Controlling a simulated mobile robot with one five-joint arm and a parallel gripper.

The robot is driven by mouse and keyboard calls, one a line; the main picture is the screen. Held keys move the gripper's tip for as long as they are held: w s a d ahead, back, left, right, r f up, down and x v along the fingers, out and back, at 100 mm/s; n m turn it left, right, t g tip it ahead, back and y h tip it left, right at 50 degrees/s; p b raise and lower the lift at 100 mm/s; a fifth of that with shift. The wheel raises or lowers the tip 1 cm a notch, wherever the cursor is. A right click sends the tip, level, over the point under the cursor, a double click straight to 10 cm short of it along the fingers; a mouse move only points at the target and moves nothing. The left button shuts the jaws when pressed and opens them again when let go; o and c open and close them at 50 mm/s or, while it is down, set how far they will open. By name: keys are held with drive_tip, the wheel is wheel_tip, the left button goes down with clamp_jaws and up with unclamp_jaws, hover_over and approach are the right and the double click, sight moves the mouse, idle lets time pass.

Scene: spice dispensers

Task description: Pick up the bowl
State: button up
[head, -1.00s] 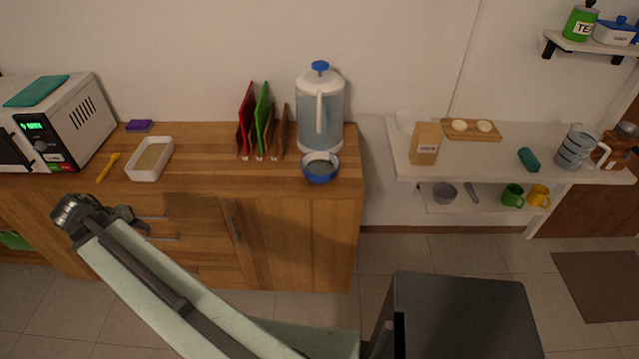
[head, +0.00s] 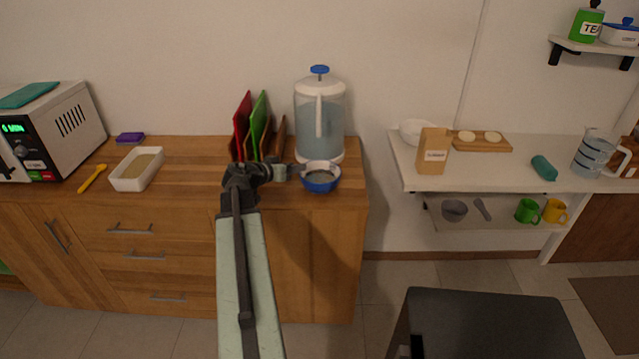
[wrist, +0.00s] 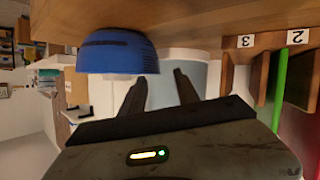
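A blue bowl (head: 321,184) with a pale rim stands upright on the wooden counter in front of the water dispenser, near the counter's right end. Its inside looks greyish. My gripper (head: 290,172) is just left of the bowl in the head view, its tip close to the rim. In the wrist view, which looks upside down, the blue bowl (wrist: 115,53) is at upper left, beyond the left finger. The two fingers of my gripper (wrist: 160,76) are spread with nothing held between them. I cannot tell whether a finger touches the bowl.
The water dispenser (head: 319,118) stands right behind the bowl. Red and green boards in a rack (head: 252,130) stand behind my gripper. A white tray (head: 137,169) and yellow spoon (head: 92,178) lie left. A white shelf (head: 480,180) stands right, across a gap.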

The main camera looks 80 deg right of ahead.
sight(320, 179)
drive_tip(key=b+x, duration=0.2)
drive_tip(key=x, duration=0.3)
drive_tip(key=shift+s+f, duration=0.15)
drive_tip(key=shift+s, duration=0.05)
drive_tip(key=shift+a, duration=0.1)
clamp_jaws()
idle(1.0)
